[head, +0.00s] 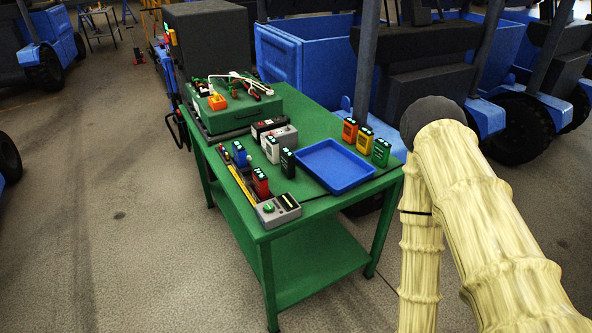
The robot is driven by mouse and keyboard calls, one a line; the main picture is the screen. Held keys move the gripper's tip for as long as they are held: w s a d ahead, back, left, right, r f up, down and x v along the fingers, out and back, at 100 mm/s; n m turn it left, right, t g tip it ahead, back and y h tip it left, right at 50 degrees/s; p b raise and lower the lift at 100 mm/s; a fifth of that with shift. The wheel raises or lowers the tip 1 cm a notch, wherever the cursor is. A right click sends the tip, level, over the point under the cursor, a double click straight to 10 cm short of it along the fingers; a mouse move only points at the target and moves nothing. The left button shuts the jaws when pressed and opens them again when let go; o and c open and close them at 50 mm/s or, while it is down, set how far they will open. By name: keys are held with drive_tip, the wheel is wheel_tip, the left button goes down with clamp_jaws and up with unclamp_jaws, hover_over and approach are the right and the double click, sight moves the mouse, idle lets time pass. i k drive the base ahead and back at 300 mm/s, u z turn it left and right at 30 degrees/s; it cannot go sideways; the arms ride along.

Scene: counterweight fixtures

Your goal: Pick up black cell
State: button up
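The black cell (288,162) stands upright on the green table (319,216), just left of the blue tray (337,166). A white cell (271,149) stands close behind it to the left, and a red cell (261,182) stands in front of it to the left. My arm, in a pale ribbed cover, fills the right side of the head view, to the right of the table. My gripper does not show in this view.
Blue (240,153), orange (350,130), yellow (364,139) and green (381,152) cells stand around the tray. A grey meter (277,210) lies at the near corner. A green case (236,105) with cables stands at the back. Blue vehicles (308,60) stand behind the table; open floor lies left.

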sight(287, 157)
drive_tip(key=z, duration=1.35)
drive_tip(key=i, duration=0.95)
drive_tip(key=u, duration=1.2)
